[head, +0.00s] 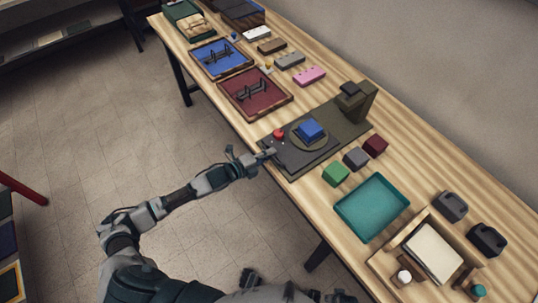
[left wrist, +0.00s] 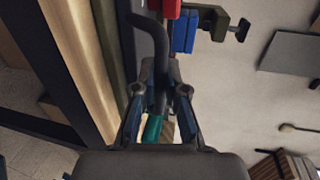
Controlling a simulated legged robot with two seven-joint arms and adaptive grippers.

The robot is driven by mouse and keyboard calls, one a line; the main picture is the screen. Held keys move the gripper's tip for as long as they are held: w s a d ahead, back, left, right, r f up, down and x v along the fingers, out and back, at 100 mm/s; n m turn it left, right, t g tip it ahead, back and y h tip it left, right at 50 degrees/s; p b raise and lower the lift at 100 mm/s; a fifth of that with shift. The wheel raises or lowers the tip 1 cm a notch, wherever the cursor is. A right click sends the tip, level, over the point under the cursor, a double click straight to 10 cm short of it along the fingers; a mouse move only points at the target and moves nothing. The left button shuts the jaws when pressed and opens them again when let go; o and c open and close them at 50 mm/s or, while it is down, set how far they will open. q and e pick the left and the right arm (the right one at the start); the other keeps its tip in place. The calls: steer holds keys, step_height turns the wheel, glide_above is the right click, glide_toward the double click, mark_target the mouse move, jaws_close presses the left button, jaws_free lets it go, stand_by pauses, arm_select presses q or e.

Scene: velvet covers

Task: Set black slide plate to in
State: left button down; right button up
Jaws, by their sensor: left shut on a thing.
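The black slide plate (head: 308,158) lies on a dark olive base (head: 350,128) at the table's front edge in the head view. A blue block (head: 311,128) sits on a round disc on the plate, with a red knob (head: 278,134) near its left corner. My left gripper (head: 266,155) is at the plate's left front edge. In the left wrist view, my left gripper (left wrist: 160,92) is shut on a dark curved handle (left wrist: 156,42); the blue block (left wrist: 184,32) and red knob (left wrist: 172,8) show beyond it. My right gripper is not in view.
An olive upright block (head: 357,103) stands at the base's far end. Green (head: 336,174), grey (head: 356,158) and dark red (head: 375,146) cubes sit to the right, with a teal tray (head: 372,208) nearby. A red tray (head: 256,94) lies to the left.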

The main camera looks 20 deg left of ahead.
mark_target(301, 139)
arm_select(q)
steer(key=shift+d+f, duration=0.25)
steer(key=shift+d, duration=0.1)
steer(key=x, duration=0.3)
steer(key=r+b+x, duration=0.1)
steer(key=x, duration=0.5)
steer(key=shift+w+d+r, duration=0.2)
steer(key=shift+w+d, duration=0.15)
steer(key=shift+d, duration=0.05)
steer(key=shift+d+r, duration=0.1)
steer(key=shift+d, duration=0.05)
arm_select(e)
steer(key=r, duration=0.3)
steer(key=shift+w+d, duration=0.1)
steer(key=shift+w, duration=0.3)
arm_select(q)
steer(key=c, duration=1.4)
jaws_free()
steer(key=shift+o, duration=1)
steer(key=shift+w+d, duration=0.1)
steer(key=shift+w, duration=0.05)
steer(key=shift+r, duration=0.1)
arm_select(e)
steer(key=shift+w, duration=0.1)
arm_select(q)
steer(key=shift+w, duration=0.1)
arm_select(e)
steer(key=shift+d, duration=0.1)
